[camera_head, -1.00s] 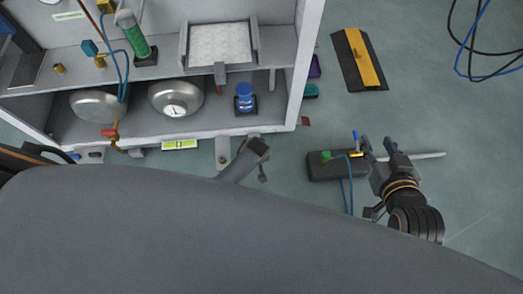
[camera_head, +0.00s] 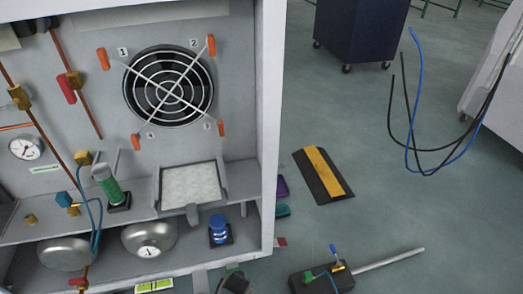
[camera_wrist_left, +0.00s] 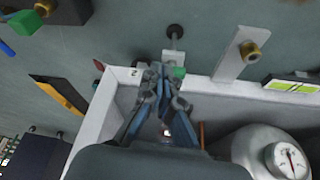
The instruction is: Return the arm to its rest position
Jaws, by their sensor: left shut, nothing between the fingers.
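My left gripper (camera_wrist_left: 164,80) shows in the left wrist view, its fingers shut and empty above the edge of the white cabinet (camera_wrist_left: 103,110). A small green part (camera_wrist_left: 178,72) appears beside the fingertips; I cannot tell whether they touch. In the head view, only a dark piece at the bottom edge may belong to this arm. My right gripper is in neither current view.
The open cabinet (camera_head: 270,120) fills the left of the head view, with a fan grille (camera_head: 168,87) and shelves. A black block with a rod (camera_head: 322,279), a yellow-black ramp (camera_head: 322,174) and hanging cables (camera_head: 407,130) are to its right.

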